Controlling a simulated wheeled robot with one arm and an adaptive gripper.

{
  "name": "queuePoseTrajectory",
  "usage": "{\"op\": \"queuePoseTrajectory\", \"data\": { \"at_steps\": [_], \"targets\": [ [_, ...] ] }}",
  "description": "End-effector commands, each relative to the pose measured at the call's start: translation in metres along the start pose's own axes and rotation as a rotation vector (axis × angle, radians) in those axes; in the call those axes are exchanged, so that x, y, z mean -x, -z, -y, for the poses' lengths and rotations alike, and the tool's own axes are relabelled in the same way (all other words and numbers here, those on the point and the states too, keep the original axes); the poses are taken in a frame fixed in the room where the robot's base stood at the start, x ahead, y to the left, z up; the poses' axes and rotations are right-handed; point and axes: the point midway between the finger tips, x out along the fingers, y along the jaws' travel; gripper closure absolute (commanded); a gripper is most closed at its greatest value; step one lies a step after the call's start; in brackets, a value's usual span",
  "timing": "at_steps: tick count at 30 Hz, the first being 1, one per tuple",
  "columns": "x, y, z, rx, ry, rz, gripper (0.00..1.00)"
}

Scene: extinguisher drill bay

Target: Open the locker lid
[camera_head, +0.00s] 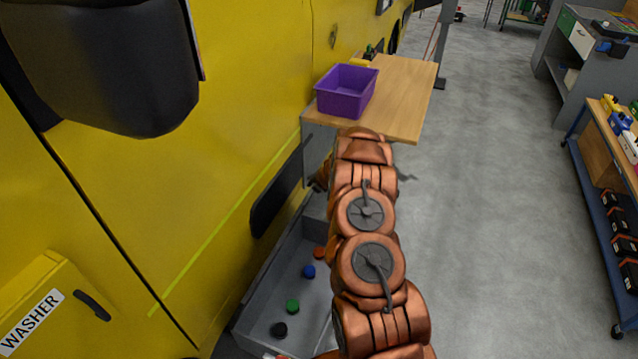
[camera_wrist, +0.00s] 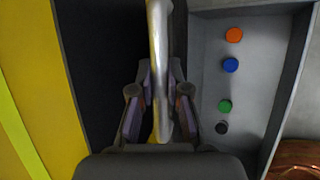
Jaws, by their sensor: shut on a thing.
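The locker (camera_head: 252,318) is a grey open-topped box low beside the yellow vehicle, with its inside partly in view. Its grey inner floor also shows in the wrist view (camera_wrist: 207,88). A dark panel, which looks like the lid (camera_head: 274,202), stands raised on the vehicle side; it shows as a dark surface in the wrist view (camera_wrist: 95,60). A shiny metal bar handle (camera_wrist: 158,40) runs in front of that panel. My gripper (camera_wrist: 159,100) is shut on the handle, one finger on each side. In the head view my arm hides most of the gripper.
Several coloured discs, including a blue one (camera_head: 308,271) and a green one (camera_head: 292,306), lie in the locker. A purple bin (camera_head: 347,92) stands on a wooden table (camera_head: 405,90) beyond my arm. A cart (camera_head: 590,190) stands at right. The grey floor between is clear.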

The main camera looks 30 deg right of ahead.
Motion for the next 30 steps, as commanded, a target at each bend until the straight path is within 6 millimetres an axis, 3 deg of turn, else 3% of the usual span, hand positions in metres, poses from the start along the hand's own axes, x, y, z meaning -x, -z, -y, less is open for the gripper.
{"op": "queuePoseTrajectory", "data": {
  "at_steps": [15,30],
  "targets": [
    [-0.002,0.007,-0.026,-0.001,0.000,-0.003,1.00],
    [-0.004,0.007,-0.028,-0.002,-0.001,-0.001,1.00]
  ]
}}
